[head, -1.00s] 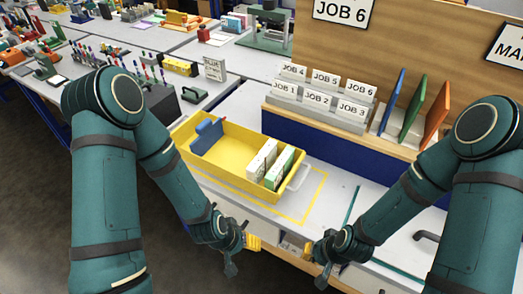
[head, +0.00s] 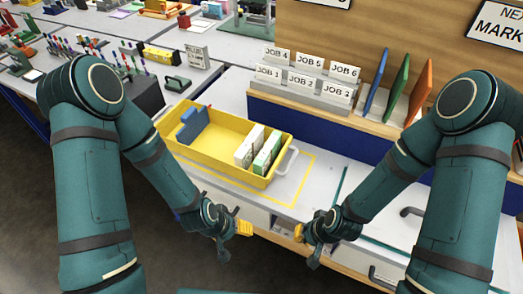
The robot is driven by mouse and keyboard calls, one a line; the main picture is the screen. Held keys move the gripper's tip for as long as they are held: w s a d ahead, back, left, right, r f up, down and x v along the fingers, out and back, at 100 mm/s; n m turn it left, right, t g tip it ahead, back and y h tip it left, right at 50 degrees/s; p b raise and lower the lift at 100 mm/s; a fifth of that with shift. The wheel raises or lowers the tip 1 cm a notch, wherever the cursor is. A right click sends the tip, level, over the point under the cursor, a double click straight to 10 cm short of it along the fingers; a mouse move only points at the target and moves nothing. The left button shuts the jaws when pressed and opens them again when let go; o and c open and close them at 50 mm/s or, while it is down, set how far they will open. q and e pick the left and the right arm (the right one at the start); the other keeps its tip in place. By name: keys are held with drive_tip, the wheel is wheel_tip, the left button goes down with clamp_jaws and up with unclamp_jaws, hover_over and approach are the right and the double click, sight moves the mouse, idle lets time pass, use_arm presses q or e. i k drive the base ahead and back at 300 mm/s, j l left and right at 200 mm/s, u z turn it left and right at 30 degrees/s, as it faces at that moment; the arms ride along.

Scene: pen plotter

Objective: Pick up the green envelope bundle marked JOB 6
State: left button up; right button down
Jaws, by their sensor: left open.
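A green and white envelope bundle (head: 268,153) stands upright at the right end of a yellow tray (head: 225,168), beside a white bundle (head: 247,147). Any marking on the green one is too small to read. My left gripper (head: 234,240) is open and empty, in front of the tray and lower in the picture, apart from both bundles. My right gripper (head: 305,246) seems open and empty, to the right of the left one and near the bench's front edge.
A blue divider (head: 193,126) stands in the tray's left part. Behind is a rack (head: 310,90) with JOB cards, and blue, green and orange boards (head: 400,88) stand right of it. A yellow outline (head: 305,185) marks the bench around the tray.

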sight(262, 165)
drive_tip(key=z, duration=0.7)
drive_tip(key=j+z, duration=0.25)
drive_tip(key=z, duration=0.15)
drive_tip(key=j+z, duration=0.25)
drive_tip(key=z, duration=0.15)
drive_tip(key=j+z, duration=0.2)
drive_tip(key=z, duration=0.2)
drive_tip(key=k+j+z, duration=0.25)
drive_tip(key=j, duration=0.2)
drive_tip(key=k+j+z, duration=0.2)
drive_tip(key=k+j, duration=0.1)
drive_tip(key=j, duration=0.25)
drive_tip(key=k+j, duration=0.1)
drive_tip(key=j, duration=0.3)
drive_tip(key=i, duration=0.25)
drive_tip(key=l+z, duration=0.05)
